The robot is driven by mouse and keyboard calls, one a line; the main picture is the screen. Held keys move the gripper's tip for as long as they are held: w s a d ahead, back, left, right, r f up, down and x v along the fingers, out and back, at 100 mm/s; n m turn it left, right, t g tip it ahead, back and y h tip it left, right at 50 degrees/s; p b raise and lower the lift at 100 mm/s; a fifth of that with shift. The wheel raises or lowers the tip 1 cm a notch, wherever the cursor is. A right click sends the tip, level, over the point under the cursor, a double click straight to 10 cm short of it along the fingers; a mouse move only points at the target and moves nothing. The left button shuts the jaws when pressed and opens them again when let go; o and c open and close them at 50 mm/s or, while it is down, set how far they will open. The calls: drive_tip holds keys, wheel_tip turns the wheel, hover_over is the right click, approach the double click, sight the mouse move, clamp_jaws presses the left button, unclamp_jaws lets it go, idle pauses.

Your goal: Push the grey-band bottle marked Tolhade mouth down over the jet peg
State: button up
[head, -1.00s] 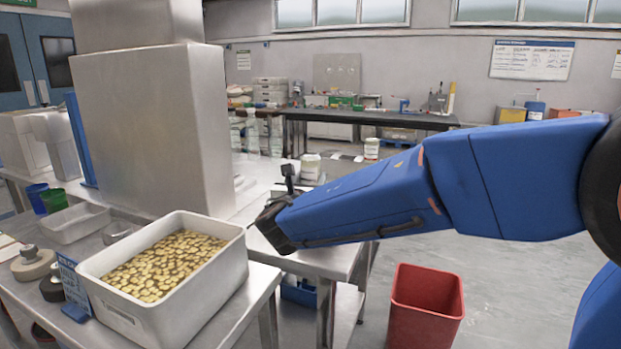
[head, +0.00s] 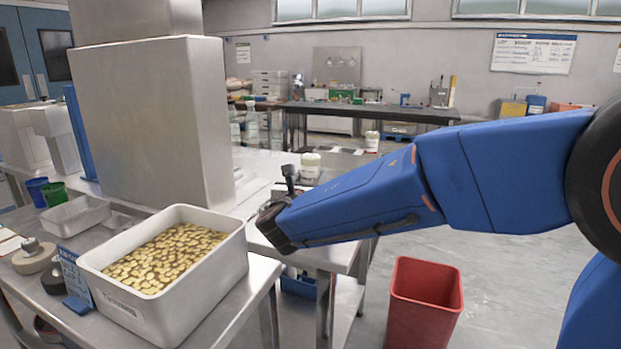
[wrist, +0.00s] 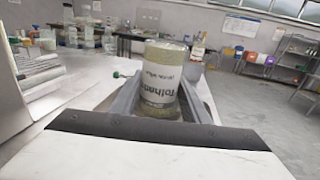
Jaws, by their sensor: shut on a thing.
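The bottle marked Tolhade (wrist: 160,84) is between the two fingers of my gripper (wrist: 162,98) in the wrist view. Its lettering reads upside down, and its upper end is a dull grey-olive colour. My gripper is shut on it. In the head view my arm's dark end (head: 272,222) is over the metal table, right of the tall steel housing; the fingers and held bottle are hidden there. I cannot make out the jet peg in either view.
A white tub of yellowish pieces (head: 226,262) stands on the near table. A red bin (head: 425,310) is on the floor at right. A pale bottle (head: 310,172) stands beyond my arm's end, and another pale-labelled bottle (wrist: 198,48) shows behind the held one.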

drive_tip(key=o, duration=1.7)
drive_tip(key=shift+c, duration=0.2)
drive_tip(key=shift+s+a, duration=0.15)
drive_tip(key=shift+s, duration=1)
drive_tip(key=shift+s+a, duration=0.2)
drive_tip(key=shift+s, duration=0.95)
drive_tip(key=shift+s+a, duration=0.15)
drive_tip(key=shift+s, duration=1)
